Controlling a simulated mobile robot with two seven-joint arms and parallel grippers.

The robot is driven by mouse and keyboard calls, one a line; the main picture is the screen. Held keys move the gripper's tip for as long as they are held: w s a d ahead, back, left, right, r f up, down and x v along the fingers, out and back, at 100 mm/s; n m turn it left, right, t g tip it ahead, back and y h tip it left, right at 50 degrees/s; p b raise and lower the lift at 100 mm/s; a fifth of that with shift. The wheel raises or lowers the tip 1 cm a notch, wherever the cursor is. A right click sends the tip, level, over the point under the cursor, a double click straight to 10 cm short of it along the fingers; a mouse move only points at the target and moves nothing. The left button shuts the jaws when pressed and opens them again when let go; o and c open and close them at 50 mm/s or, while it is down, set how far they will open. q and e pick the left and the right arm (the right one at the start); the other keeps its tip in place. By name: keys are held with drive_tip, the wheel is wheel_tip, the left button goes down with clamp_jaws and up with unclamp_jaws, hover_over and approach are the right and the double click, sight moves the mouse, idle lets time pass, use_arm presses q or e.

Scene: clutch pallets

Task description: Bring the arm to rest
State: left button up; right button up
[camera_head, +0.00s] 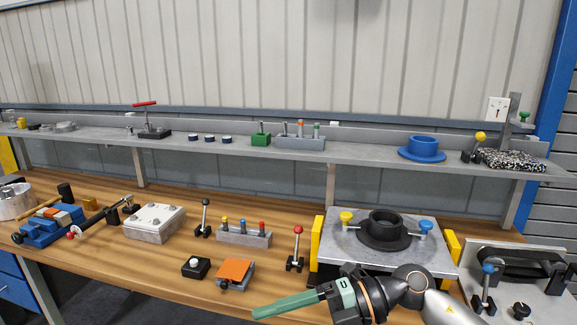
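My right arm comes in from the bottom right, in front of the bench edge. Its gripper (256,312) points left with green fingers that look like a single bar from this side. I cannot tell whether they are open or shut, and no object shows at their tips. Behind the arm, a black flanged ring (385,232) sits on a grey metal plate (340,250) with yellow end blocks. My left gripper is out of view.
An orange-topped pedal (235,272), a black button box (195,268) and a red-knobbed lever (297,245) stand near the bench's front edge. A blue flanged ring (422,150) sits on the shelf (360,155). Bare wood (165,265) shows at front left.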

drive_tip(key=w+d+f+m+t+h, duration=0.2)
drive_tip(key=d+f+m+t, duration=0.25)
drive_tip(key=m+t, duration=0.65)
drive_tip(key=w+d+f+m+t+h, duration=0.2)
drive_tip(key=d+f+m+t, duration=0.35)
drive_tip(key=m, duration=0.75)
drive_tip(key=s+d+f+m+g+h, duration=0.2)
drive_tip(key=s+d+f+m+h, duration=0.2)
drive_tip(key=s+f, duration=0.4)
drive_tip(key=s+d+f+m+g+h, duration=0.3)
drive_tip(key=s+f, duration=0.6)
drive_tip(key=f, duration=0.8)
drive_tip(key=shift+s+d+f+m+h, duration=0.2)
drive_tip(key=shift+s+d+m+h, duration=0.1)
drive_tip(key=shift+d+m+h, duration=0.45)
drive_tip(key=shift+a, duration=0.15)
